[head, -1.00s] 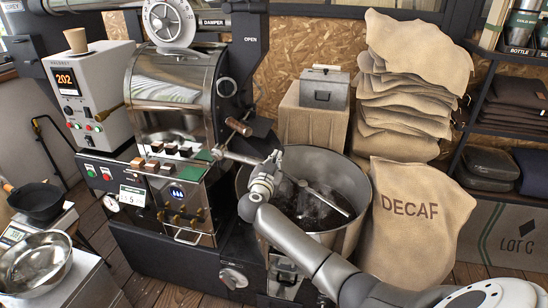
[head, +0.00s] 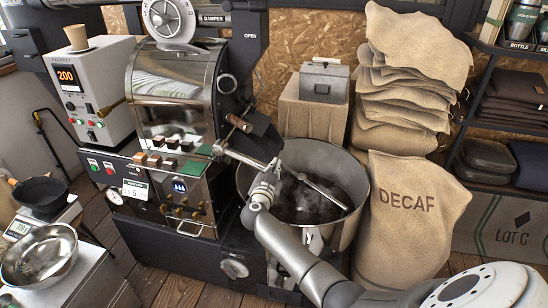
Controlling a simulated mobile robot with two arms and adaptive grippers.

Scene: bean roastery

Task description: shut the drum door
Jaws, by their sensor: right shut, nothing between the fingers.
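The roaster drum (head: 168,100) is a shiny steel cylinder at the left in the head view. Its dark front plate (head: 228,100) faces right, and a wooden-handled lever (head: 238,122) sticks out from it. I cannot tell from here how far the drum door stands open. My right gripper (head: 273,167) is shut and empty, below and right of that lever, over the left rim of the cooling bin. It is beside a metal bar that runs from the roaster; I cannot tell whether they touch. My left gripper is not in view.
The round cooling bin (head: 357,195) holds dark, steaming beans under a stirring arm (head: 325,192). A DECAF sack (head: 412,212) stands right of it. Folded sacks (head: 400,85) and a box with a metal canister (head: 322,80) stand behind. A control box (head: 92,88) shows 200.

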